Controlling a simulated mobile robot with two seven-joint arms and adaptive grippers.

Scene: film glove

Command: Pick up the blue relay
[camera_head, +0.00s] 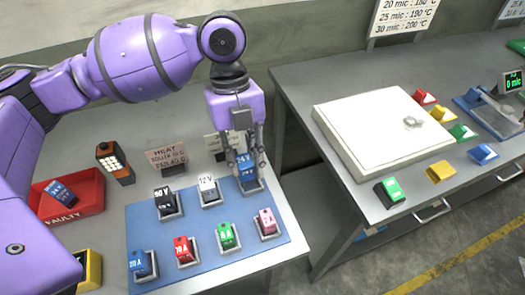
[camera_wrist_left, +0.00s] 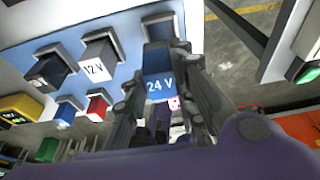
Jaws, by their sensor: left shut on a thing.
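The blue relay marked 24 V (camera_head: 247,172) is at the back right corner of the blue mat (camera_head: 200,245). It also shows in the left wrist view (camera_wrist_left: 158,87). My left gripper (camera_head: 244,158) points down and is shut on it, with a finger on each side. The relay is upright at its socket; I cannot tell whether it is seated or slightly raised. Another blue relay (camera_head: 62,191) lies tilted in the red FAULTY tray (camera_head: 88,205). A blue relay marked 20 A (camera_head: 139,260) stands at the mat's front left. My right gripper is out of view.
Black (camera_head: 164,196), white (camera_head: 208,184), red (camera_head: 183,248), green (camera_head: 226,234) and pink (camera_head: 267,220) relays stand on the mat. Small signs (camera_head: 167,157) stand behind it. A gap separates this table from the one with a white panel (camera_head: 385,128).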

